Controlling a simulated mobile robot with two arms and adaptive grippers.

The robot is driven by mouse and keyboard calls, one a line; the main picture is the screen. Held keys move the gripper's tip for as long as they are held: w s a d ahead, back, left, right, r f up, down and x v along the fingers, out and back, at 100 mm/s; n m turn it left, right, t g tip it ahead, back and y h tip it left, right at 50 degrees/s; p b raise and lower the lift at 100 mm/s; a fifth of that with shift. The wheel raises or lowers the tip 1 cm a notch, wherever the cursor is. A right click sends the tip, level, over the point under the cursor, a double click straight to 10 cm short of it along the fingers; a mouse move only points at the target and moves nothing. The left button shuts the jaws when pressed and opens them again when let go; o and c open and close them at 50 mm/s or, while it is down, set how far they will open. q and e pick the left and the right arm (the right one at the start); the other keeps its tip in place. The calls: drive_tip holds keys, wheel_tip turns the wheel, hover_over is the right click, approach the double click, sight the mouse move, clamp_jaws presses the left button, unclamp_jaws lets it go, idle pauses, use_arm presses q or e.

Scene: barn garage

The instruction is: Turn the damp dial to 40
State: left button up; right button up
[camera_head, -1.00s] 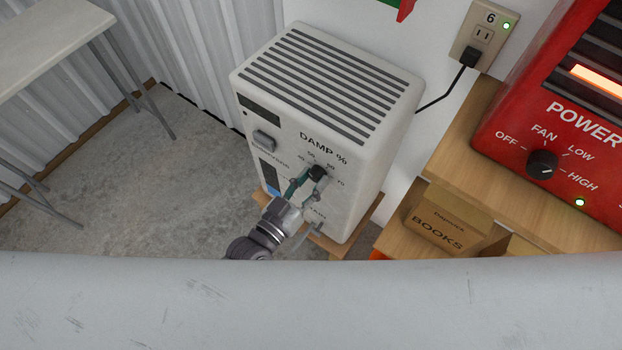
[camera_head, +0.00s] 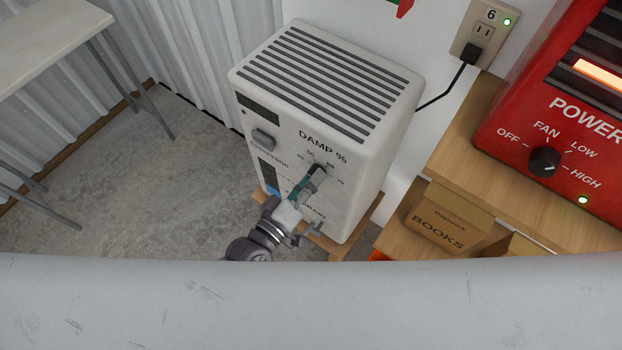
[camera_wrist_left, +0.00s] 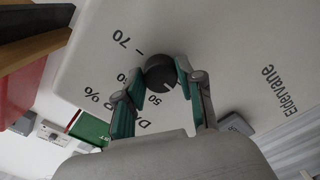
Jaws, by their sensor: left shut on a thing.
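The damp dial (camera_head: 320,169) is a dark round knob on the front of a white dehumidifier (camera_head: 369,170), with numbers around it. My left gripper (camera_head: 311,180) is at the dial, its teal-padded fingers largely overlapping in the head view. In the left wrist view the fingers lie on two sides of the dial (camera_wrist_left: 159,71), shut on it. A notch shows in the dial's lower edge, near the printed 50. The exact setting is hard to read, and the fingers cover some of the marks. My right gripper is not in view.
A red heater (camera_head: 560,120) with a fan knob stands on a wooden shelf at the right. A books box (camera_head: 445,222) sits below it. A plugged cord runs from the wall outlet (camera_head: 485,38). Open concrete floor (camera_head: 150,190) lies to the left.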

use_arm(q)
drive_tip(key=shift+n, duration=0.3)
drive_tip(key=o, duration=1.1)
drive_tip(key=shift+o, duration=0.2)
drive_tip(key=v, duration=1.2)
